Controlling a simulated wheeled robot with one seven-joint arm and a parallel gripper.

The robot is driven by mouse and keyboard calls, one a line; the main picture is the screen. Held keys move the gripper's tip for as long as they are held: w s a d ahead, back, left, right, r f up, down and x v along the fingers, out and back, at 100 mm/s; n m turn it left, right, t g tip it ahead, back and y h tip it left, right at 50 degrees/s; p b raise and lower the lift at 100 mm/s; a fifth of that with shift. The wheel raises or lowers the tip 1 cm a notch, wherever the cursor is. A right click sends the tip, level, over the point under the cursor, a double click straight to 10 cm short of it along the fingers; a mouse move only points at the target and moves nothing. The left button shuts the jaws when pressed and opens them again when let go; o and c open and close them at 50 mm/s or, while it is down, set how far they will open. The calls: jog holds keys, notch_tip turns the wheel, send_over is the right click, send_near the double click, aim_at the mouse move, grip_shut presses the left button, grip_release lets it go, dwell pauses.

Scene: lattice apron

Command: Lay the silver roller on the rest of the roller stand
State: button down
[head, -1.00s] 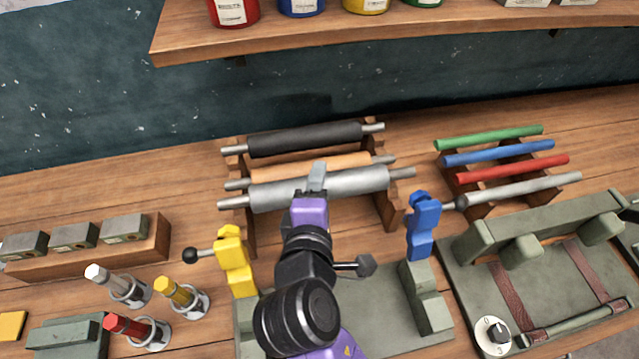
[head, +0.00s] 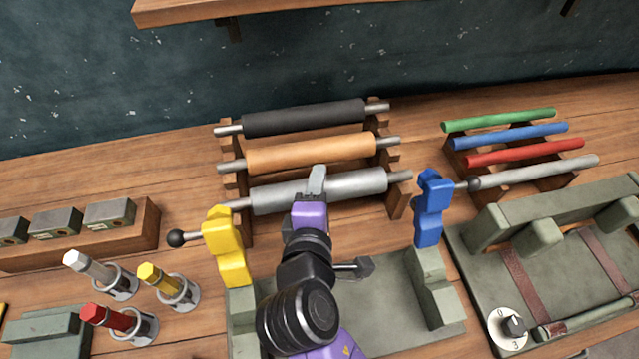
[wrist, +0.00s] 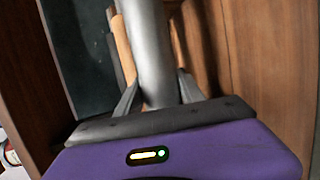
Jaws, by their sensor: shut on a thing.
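The silver roller (head: 355,188) has a thick grey body and thin end pins. My gripper (head: 317,182) is shut on it near its middle; in the wrist view the fingers (wrist: 157,92) flank the roller (wrist: 151,45). The wooden roller stand (head: 397,204) holds a black roller (head: 300,118) at the back and an orange roller (head: 310,153) in front of it. The silver roller lies across the stand's front, roughly parallel to these, with its right pin over the right upright. I cannot tell whether its pins touch the wood. My arm hides part of the stand's front.
A yellow clamp (head: 228,250) with a black-knobbed lever stands close to the roller's left pin. A blue clamp (head: 430,215) stands right, both on a grey-green base (head: 400,300). A rack of thin coloured rods (head: 520,135) is at right. Capped tubes (head: 105,320) are at left.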

jog(key=shift+r, duration=0.1)
jog(key=c, duration=0.7)
grip_release()
jog(key=shift+o, duration=0.3)
jog(key=shift+f, duration=0.25)
jog(key=v, duration=0.8)
jog(key=shift+b, duration=0.4)
jog(key=shift+w+r, duration=0.1)
